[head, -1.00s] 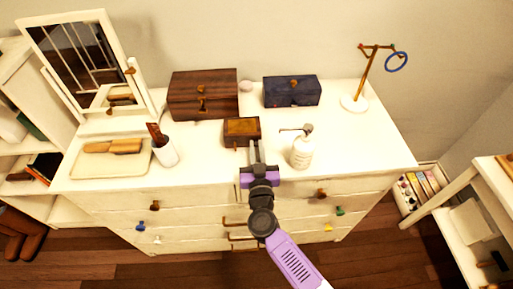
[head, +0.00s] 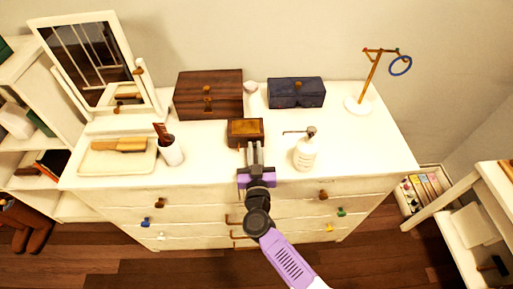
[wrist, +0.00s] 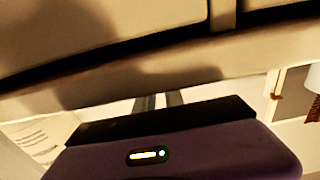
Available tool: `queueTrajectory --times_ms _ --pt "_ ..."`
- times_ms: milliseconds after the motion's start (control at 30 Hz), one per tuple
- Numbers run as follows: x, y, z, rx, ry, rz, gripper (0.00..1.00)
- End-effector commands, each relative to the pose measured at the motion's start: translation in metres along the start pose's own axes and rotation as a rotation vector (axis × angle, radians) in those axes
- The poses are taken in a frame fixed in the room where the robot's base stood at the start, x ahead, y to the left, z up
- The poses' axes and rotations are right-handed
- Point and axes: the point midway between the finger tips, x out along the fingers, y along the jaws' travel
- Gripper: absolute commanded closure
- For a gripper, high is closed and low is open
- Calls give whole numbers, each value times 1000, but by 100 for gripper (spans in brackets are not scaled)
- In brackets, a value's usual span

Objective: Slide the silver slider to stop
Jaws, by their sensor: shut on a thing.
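The small brown wooden box (head: 246,132) stands near the front edge of the white dresser top. My gripper (head: 254,147) reaches over that edge, its grey fingertips at the box's front face. The fingers are shut, on what seems to be the silver slider, which they hide; I cannot make out its shape or position. In the wrist view the gripper fingers (wrist: 158,101) run under a broad tan surface that fills the upper part and hides their tips.
A white pump bottle (head: 305,153) stands close right of my gripper. A brush cup (head: 172,154) and tray (head: 92,167) are to the left. A large wooden box (head: 190,96) and dark blue box (head: 296,96) stand behind. Free dresser top (head: 360,145) lies right of the bottle.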

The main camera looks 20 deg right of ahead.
Motion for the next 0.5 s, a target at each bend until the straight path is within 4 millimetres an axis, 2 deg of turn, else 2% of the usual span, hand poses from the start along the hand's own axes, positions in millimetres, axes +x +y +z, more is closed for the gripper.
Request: queueTrajectory --times_ms 33,133,500 --pt "0 0 0 0 0 -1 83" --pt "0 0 0 0 0 -1 64" --pt "-4 0 0 0 0 -1 64"
